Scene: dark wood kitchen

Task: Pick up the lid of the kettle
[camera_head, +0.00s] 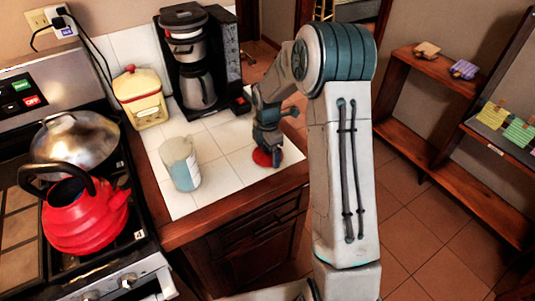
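The red kettle (86,218) with a dark arched handle stands at the front of the stove. A small red round piece (262,158), which looks like the kettle's lid, is at the right end of the white tiled counter. My gripper (268,147) points down right over this red piece and partly covers it. The fingers are small and dark here. I cannot tell whether they are open or shut on the lid, or whether the lid touches the tiles.
A white-and-blue cup (181,165) stands left of my gripper on the counter (222,178). A coffee maker (196,60) and a yellow canister (140,98) stand behind. A lidded metal pan (76,140) is behind the kettle. Wooden shelves (440,140) are at right.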

